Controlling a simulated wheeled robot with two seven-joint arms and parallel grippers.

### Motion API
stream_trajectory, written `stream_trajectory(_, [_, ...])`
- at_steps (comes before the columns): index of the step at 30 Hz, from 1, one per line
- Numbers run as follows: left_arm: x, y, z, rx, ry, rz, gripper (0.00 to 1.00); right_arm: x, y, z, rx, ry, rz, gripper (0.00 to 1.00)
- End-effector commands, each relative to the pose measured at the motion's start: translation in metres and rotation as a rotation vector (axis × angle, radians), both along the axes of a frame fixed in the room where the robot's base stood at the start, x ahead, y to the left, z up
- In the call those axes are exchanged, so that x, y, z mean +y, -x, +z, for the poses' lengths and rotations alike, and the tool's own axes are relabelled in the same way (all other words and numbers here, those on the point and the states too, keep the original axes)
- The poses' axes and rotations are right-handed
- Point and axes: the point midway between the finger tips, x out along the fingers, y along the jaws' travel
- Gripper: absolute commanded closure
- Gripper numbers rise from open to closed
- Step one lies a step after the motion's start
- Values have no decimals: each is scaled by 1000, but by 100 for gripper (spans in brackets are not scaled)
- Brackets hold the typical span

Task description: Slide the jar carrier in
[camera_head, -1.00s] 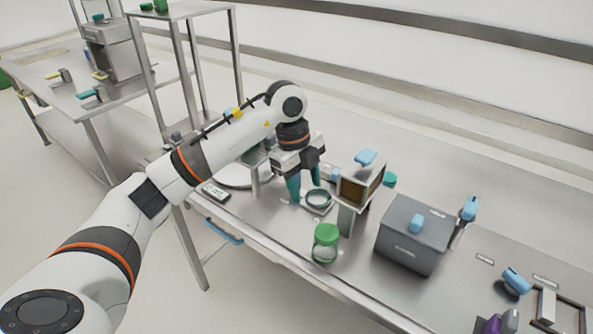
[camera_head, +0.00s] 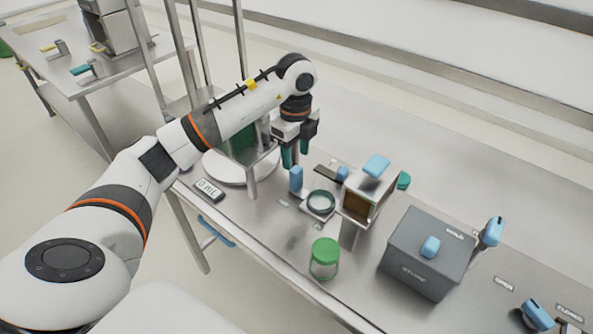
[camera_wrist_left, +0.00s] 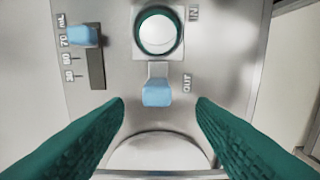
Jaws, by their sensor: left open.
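The jar carrier is a pale plate with a dark-green-rimmed round jar or ring (camera_head: 320,203) on it and a blue upright handle (camera_head: 296,179) at its near-left end. In the left wrist view the handle (camera_wrist_left: 156,93) stands beside the "OUT" label and the ring (camera_wrist_left: 159,33) beside "IN". My left gripper (camera_head: 295,157) is open and empty, with green fingers pointing down above and behind the handle in the head view. In the left wrist view its fingers (camera_wrist_left: 160,125) spread to either side of the handle, apart from it. My right gripper is not in view.
A blue slider knob (camera_wrist_left: 82,35) sits by a mL scale. A dispenser box (camera_head: 367,190) stands right of the ring, a green-lidded jar (camera_head: 325,258) in front, and a grey box (camera_head: 427,252) farther right. A white round plate (camera_head: 232,169) and display (camera_head: 208,190) lie left.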

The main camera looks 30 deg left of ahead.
Motion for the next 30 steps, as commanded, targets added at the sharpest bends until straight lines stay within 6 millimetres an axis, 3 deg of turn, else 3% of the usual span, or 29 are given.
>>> stream_trajectory(4, [0, 1, -31, 6, 1, -1, 49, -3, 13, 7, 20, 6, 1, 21])
stream_trajectory(12, [0, 0, -68, 1, 2, -1, 49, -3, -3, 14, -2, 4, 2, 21])
stream_trajectory(24, [0, 0, -76, -1, 1, -1, 49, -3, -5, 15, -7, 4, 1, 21])
stream_trajectory(30, [0, 0, -76, 0, 1, -1, 82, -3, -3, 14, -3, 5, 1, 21])
